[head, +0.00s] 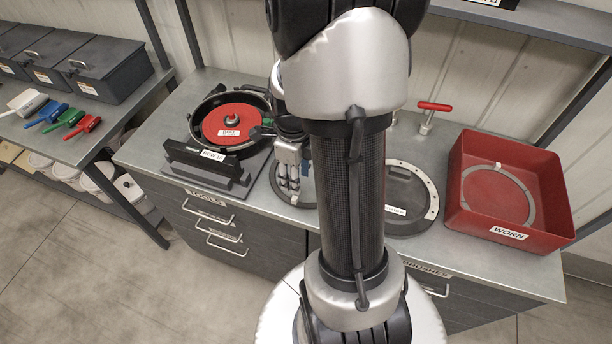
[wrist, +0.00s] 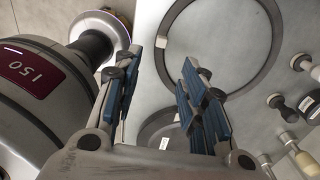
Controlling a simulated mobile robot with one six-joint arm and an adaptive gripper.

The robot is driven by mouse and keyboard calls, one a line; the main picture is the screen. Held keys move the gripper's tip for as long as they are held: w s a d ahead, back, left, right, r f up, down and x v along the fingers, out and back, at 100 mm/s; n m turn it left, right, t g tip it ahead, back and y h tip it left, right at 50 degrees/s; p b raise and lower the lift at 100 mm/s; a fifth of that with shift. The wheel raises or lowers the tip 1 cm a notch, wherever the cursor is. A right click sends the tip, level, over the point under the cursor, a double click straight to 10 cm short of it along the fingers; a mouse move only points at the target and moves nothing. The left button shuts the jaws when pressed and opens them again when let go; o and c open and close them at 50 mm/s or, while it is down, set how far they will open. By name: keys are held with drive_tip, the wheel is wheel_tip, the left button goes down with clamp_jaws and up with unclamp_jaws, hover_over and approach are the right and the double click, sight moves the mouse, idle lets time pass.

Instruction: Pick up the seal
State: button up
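My gripper (head: 289,170) is over the counter, left of my arm in the head view. In the wrist view its two blue-padded fingers (wrist: 160,92) are apart with nothing seen between them. A large thin dark ring (wrist: 222,90), which looks like a seal, lies flat beyond the fingertips. A dark round piece (wrist: 150,130) with a white label shows between and behind the fingers. In the head view a dark ring (head: 432,205) lies right of my arm, partly hidden by it. I cannot tell for sure which ring is the seal.
The seed meter (head: 213,160) with its red disc (head: 231,118) stands at the left. A red bin (head: 515,225) marked WORN holds a grey ring (head: 522,178). A red-handled tool (head: 433,106) stands at the back. Small knobbed items (wrist: 275,101) lie at the wrist view's right.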

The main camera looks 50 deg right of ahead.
drive_tip(key=b, duration=0.1)
hover_over(294, 198)
drive_tip(key=f, duration=0.3)
drive_tip(key=s+f, duration=0.1)
drive_tip(key=f, duration=0.1)
drive_tip(key=shift+w+f+b, duration=0.25)
drive_tip(key=shift+f+b, duration=0.3)
drive_tip(key=shift+f, duration=0.9)
drive_tip(key=shift+w+f+b, duration=0.2)
drive_tip(key=shift+f+b, duration=0.35)
drive_tip(key=shift+f, duration=0.9)
drive_tip(key=shift+r, duration=0.1)
clamp_jaws()
